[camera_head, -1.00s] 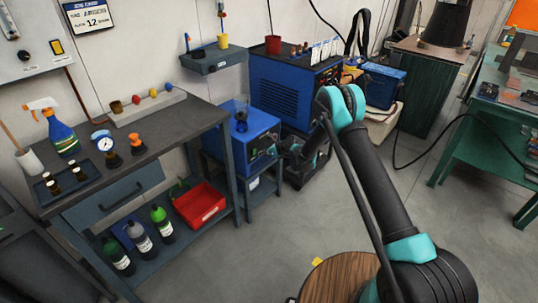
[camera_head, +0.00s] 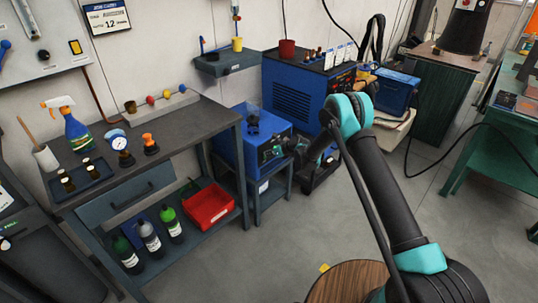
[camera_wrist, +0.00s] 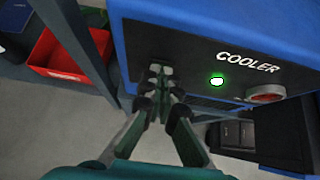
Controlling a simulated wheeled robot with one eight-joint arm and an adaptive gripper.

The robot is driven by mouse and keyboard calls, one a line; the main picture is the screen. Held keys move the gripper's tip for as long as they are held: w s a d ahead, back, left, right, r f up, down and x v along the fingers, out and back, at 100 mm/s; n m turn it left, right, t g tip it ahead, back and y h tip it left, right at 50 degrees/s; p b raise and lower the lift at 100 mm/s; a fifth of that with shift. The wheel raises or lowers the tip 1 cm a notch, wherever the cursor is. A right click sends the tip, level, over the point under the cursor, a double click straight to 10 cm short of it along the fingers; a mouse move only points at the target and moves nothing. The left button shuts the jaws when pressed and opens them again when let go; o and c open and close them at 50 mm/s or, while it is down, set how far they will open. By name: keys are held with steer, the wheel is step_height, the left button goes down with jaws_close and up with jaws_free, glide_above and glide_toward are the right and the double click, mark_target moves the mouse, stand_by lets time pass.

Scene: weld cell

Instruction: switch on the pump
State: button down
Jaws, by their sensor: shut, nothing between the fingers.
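No label reading pump shows. A blue box marked COOLER (camera_wrist: 230,25) has a dark front panel with a lit green light (camera_wrist: 217,80) and a round reddish knob or button (camera_wrist: 265,93). In the head view the blue cooler (camera_head: 228,140) stands on a small stand beside the workbench. My gripper (camera_wrist: 160,70) is shut and empty in front of the panel, left of the green light. I cannot tell whether the fingertips touch the panel. In the head view my gripper (camera_head: 270,153) is at the cooler's front right, partly hidden by its own wrist.
A workbench (camera_head: 180,125) with a spray bottle (camera_head: 78,130) and gauge (camera_head: 119,143) stands at the left. A red bin (camera_head: 207,206) sits on its lower shelf. A larger blue machine (camera_head: 292,98) stands behind my arm.

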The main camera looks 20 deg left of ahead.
steer(key=shift+r, duration=0.8)
steer(key=shift+d, duration=0.1)
